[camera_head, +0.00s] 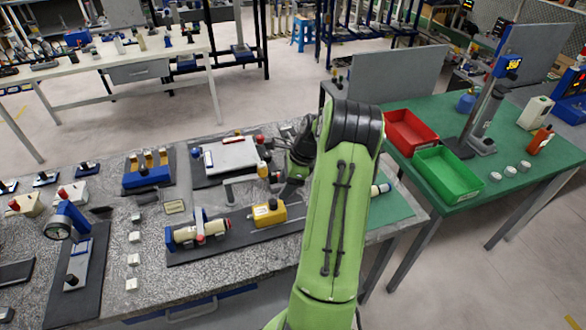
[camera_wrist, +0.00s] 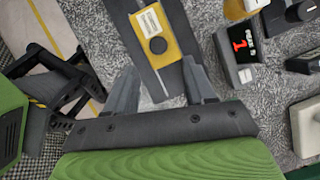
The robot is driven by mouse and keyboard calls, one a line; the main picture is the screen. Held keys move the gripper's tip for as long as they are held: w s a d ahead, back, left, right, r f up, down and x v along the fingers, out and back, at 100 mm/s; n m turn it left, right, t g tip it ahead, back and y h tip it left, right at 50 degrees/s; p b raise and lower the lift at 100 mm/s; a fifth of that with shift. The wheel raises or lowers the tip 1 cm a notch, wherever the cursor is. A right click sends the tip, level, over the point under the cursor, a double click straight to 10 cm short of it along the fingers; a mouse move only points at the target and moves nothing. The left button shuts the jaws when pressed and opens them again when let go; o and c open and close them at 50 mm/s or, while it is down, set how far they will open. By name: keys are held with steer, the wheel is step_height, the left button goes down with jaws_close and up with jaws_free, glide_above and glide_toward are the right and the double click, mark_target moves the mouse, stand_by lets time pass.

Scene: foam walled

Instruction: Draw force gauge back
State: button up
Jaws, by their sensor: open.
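The force gauge (camera_head: 268,212) appears to be the yellow block on a long dark base plate (camera_head: 235,240) on the grey speckled bench. In the wrist view the yellow gauge (camera_wrist: 153,33) has a white label and a dark round knob. A thin rod (camera_wrist: 155,75) runs along the plate beside it. My gripper (camera_wrist: 160,78) is open, its two grey fingers apart and pointing toward the gauge. In the head view my green arm hides much of the gripper.
A red bin (camera_head: 410,131) and green bin (camera_head: 447,174) stand on the green table at right.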

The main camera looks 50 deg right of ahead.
steer(key=p+v, duration=0.1)
steer(key=v, duration=0.7)
steer(key=shift+r, duration=0.2)
steer(key=shift+d, duration=0.1)
